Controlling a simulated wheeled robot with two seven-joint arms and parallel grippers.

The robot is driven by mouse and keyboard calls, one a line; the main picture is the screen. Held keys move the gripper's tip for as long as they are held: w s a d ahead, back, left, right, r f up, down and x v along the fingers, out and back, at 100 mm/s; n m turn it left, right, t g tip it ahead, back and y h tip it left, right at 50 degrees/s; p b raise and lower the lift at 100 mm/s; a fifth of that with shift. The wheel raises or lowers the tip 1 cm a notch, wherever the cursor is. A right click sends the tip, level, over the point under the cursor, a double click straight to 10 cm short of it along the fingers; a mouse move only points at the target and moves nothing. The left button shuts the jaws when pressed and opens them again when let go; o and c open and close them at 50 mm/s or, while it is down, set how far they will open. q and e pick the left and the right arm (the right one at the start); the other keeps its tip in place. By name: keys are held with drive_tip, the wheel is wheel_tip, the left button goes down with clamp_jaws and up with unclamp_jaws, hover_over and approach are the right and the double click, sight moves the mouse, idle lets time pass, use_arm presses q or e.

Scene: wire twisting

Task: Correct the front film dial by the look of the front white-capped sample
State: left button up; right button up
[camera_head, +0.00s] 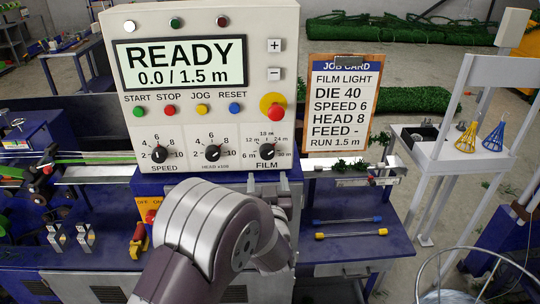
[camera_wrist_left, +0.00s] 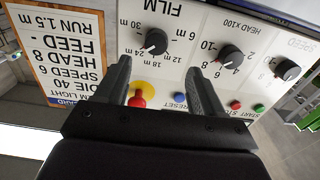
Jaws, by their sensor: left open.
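The film dial (camera_head: 267,151) is a black knob at the lower right of the control panel (camera_head: 200,25); its pointer is too small to read surely. It also shows upside down in the wrist view (camera_wrist_left: 156,41). My left gripper (camera_wrist_left: 158,66) is open and empty, its fingertips apart from the dial and short of it. In the head view my left arm hides most of that gripper. Two rods lie on the blue shelf, a blue-ended one (camera_head: 347,220) behind a yellow-ended one (camera_head: 350,234). I see no white-capped sample. My right gripper is out of view.
The speed dial (camera_head: 160,154) and head dial (camera_head: 212,153) sit left of the film dial. A red stop button (camera_head: 274,112) is just above it. The job card (camera_head: 340,104) hangs at the right. A white stand (camera_head: 460,110) holds yellow and blue wire pieces.

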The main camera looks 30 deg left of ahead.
sight(267, 156)
use_arm(q)
drive_tip(key=p+x, duration=0.1)
drive_tip(key=x, duration=0.3)
drive_tip(key=p+x, duration=0.1)
drive_tip(key=x, duration=0.3)
drive_tip(key=shift+w+d+r+p, duration=0.15)
drive_tip(key=shift+w+p, duration=0.15)
drive_tip(key=shift+w, duration=0.25)
drive_tip(key=shift+w+a, duration=0.25)
drive_tip(key=shift+a, duration=0.15)
drive_tip(key=shift+d, duration=0.15)
drive_tip(key=c, duration=1.1)
drive_tip(key=shift+o, duration=0.2)
